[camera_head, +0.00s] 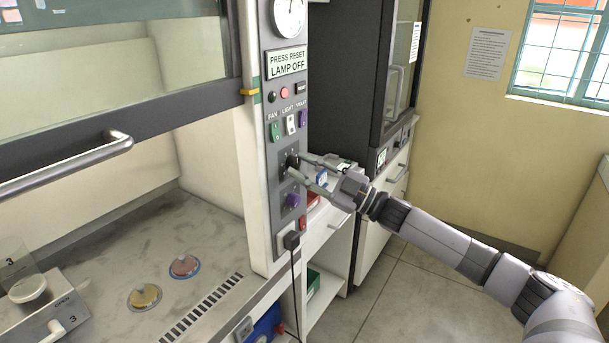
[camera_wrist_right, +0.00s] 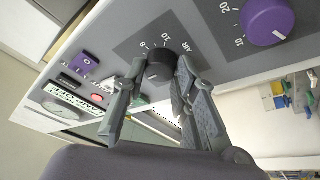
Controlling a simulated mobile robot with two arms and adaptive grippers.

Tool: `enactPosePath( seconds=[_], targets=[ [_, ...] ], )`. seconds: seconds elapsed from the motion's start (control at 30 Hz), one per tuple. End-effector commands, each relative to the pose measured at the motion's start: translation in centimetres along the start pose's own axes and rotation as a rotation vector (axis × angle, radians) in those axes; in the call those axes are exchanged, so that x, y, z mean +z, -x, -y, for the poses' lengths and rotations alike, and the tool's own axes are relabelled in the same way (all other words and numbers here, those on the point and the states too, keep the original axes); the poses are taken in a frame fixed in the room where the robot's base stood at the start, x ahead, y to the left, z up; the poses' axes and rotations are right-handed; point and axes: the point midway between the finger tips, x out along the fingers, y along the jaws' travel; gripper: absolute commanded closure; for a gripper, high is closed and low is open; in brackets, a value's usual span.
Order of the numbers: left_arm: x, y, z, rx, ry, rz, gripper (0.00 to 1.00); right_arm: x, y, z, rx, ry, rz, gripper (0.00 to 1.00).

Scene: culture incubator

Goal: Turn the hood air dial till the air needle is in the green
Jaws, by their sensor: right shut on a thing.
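The hood air dial is a black knob (camera_head: 291,160) on the grey control panel of the hood's side post. In the right wrist view the black knob (camera_wrist_right: 160,66) sits beside the letters AIR and a printed number scale. My right gripper (camera_head: 298,166) reaches it from the right and is shut on it, with one finger on each side in the wrist view (camera_wrist_right: 158,74). A round white gauge (camera_head: 289,16) is at the top of the panel, cut off by the picture's edge. Its coloured zones and needle position cannot be read clearly. My left gripper is not in view.
A purple knob (camera_head: 293,200) sits below the dial. Fan, light and violet switches (camera_head: 290,124) and a red button (camera_head: 284,92) are above it. A black plug (camera_head: 291,240) is low on the post. Two dishes (camera_head: 185,266) lie on the hood's worktop. Floor is clear at right.

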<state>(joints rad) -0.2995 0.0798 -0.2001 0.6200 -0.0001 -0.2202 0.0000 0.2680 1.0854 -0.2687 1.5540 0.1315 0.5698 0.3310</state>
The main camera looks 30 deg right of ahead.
Motion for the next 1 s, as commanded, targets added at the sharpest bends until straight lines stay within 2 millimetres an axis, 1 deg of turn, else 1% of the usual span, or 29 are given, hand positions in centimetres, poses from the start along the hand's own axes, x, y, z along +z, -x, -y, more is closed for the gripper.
enactPosePath(
  seconds=[0.2, 0.23, 0.5, 0.83, 1.0],
  targets=[
    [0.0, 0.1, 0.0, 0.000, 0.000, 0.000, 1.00, 0.0, 0.0, 0.0, 0.000, -0.003, 0.001, 1.00],
    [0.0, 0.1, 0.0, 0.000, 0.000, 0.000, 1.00, 0.0, 0.0, 0.0, 0.000, -0.003, 0.001, 0.72],
    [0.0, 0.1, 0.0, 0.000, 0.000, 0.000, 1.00, 0.0, 0.0, 0.0, 0.001, -0.004, 0.001, 0.54],
    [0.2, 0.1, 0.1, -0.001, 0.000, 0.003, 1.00, 0.0, 0.1, 0.0, 0.001, -0.005, 0.001, 0.54],
    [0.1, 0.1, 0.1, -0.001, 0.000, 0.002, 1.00, 0.1, 1.2, 0.1, 0.000, -0.006, 0.004, 0.54]
  ],
)
